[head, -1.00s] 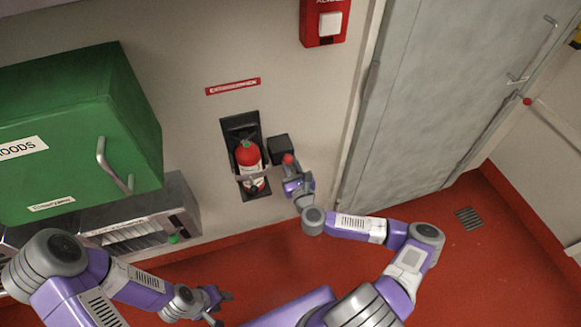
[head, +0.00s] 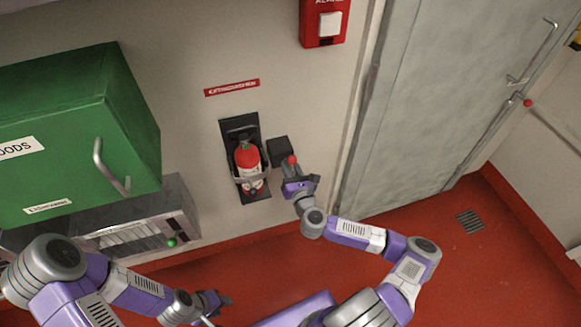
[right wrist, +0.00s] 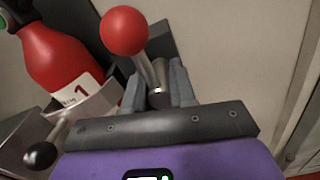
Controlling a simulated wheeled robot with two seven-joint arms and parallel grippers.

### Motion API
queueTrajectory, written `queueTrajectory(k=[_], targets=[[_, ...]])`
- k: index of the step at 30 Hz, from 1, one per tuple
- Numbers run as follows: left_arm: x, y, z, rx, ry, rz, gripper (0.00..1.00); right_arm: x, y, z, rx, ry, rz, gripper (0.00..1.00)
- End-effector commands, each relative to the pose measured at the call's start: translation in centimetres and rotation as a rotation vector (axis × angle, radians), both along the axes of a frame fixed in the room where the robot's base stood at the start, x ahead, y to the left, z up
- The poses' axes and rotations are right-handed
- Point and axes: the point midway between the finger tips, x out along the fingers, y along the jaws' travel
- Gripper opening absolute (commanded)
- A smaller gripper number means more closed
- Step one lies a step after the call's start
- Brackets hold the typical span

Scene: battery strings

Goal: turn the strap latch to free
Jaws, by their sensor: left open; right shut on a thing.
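A red fire extinguisher (head: 248,160) stands in a dark wall bracket (head: 238,128), with a grey strap (head: 256,178) around its lower body. A lever with a red ball knob (head: 292,160) is at the dark box (head: 279,148) right of the bracket. My right gripper (head: 293,178) is shut on the lever's metal shaft (right wrist: 158,80), below the red ball (right wrist: 124,30) in the right wrist view. That view also shows the extinguisher (right wrist: 58,65) and a black ball knob (right wrist: 40,155) by the strap (right wrist: 92,112). My left gripper (head: 222,302) is open and empty, low in the head view.
A green cabinet (head: 75,130) with a handle is on the wall at left, above a grey metal unit (head: 150,215). A red alarm box (head: 325,20) is above right. A grey door (head: 440,90) stands right of the bracket. The red floor (head: 480,270) is clear at right.

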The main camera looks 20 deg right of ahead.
Motion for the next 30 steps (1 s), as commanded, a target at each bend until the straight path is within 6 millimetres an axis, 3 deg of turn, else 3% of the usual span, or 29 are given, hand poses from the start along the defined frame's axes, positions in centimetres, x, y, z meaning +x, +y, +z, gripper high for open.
queueTrajectory(k=[1,2,6,17,30], targets=[[0.0,0.0,0.0,0.000,0.000,0.000,0.43,0.0,0.0,-0.1,0.002,0.002,-0.001,0.00],[0.0,0.0,0.0,0.000,0.000,0.000,0.43,0.0,0.0,-0.1,0.002,0.002,-0.001,0.30],[0.0,0.0,0.0,0.000,0.000,0.000,0.43,0.0,0.0,-0.1,0.001,0.002,-0.001,0.51],[0.0,0.0,0.1,0.000,0.000,0.000,0.43,-0.6,0.1,0.0,-0.001,0.001,-0.001,0.51],[0.0,0.0,1.1,0.000,0.000,0.000,0.43,-7.0,0.8,0.0,0.001,0.002,-0.001,0.51]])
